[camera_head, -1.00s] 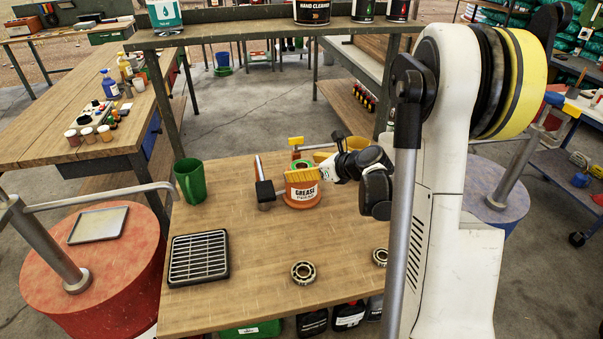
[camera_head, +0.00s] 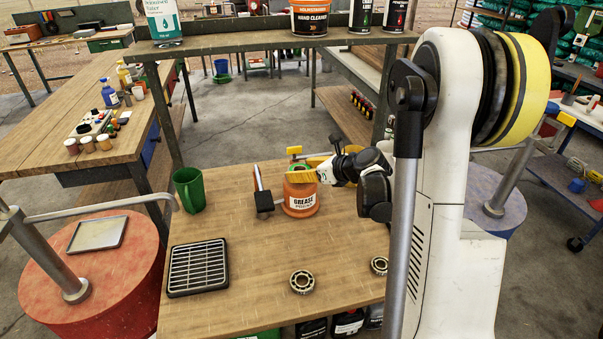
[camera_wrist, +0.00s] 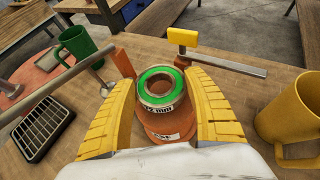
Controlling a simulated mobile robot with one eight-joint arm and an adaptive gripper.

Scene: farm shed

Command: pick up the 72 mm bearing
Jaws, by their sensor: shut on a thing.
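A bearing (camera_wrist: 158,85) with a green seal and a metal outer ring with dark markings shows in the wrist view. It is at the top of the orange grease tub (camera_head: 300,199); I cannot tell whether it rests on it or is slightly raised. My gripper (camera_wrist: 162,84) has its yellow fingers on both sides of the bearing, shut on it. Two open metal bearings, one nearer the middle (camera_head: 302,281) and one further right (camera_head: 379,265), lie on the front of the wooden table.
A hammer-like tool (camera_head: 263,203) stands close left of the tub. A yellow-ended bar tool (camera_wrist: 183,37) lies behind it, and a yellow mug (camera_wrist: 292,115) is at right. A green mug (camera_head: 188,190) and black grate (camera_head: 198,267) are at left. The table's front middle is mostly clear.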

